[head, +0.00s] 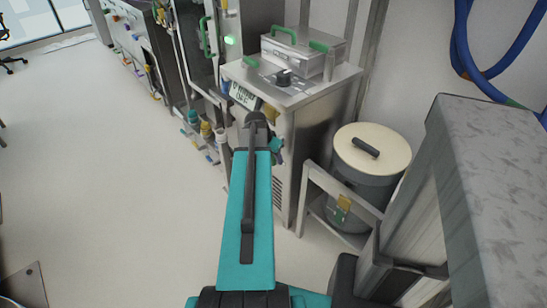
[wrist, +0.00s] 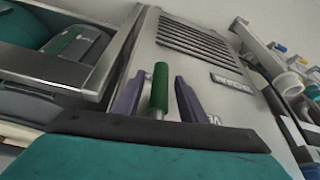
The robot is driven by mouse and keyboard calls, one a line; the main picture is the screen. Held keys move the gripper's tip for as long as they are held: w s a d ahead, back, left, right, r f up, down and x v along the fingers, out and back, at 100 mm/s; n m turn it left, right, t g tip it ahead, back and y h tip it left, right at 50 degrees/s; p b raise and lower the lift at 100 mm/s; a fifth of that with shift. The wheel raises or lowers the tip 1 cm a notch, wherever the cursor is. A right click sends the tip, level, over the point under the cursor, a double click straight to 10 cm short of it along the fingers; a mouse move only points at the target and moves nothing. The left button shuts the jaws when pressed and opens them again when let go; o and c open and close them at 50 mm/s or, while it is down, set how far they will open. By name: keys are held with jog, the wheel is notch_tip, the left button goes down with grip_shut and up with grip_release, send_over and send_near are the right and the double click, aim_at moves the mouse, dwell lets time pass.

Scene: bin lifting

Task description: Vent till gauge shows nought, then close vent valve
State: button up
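In the wrist view, a green handle (wrist: 160,88) on a short metal stem stands out from a steel cabinet panel. A partly covered label that begins "VE" (wrist: 213,120) is beside it. My gripper (wrist: 157,97) has its two purple fingers apart, one on each side of the green handle, with a visible gap on both sides. In the head view, a small digital display (head: 243,95) is on the front of the steel cabinet; I cannot read its figures surely. My arm hides the cabinet front below it, with the green handle and my fingertips.
A black knob (head: 283,77) and a lidded steel box (head: 303,52) with green handles are on the cabinet top. A grey bin with a cream lid (head: 371,150) stands in a metal frame at the right. Pipes and valves line the left. The floor (head: 90,170) at left is clear.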

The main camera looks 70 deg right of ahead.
jog(key=shift+f, duration=0.1)
grip_shut()
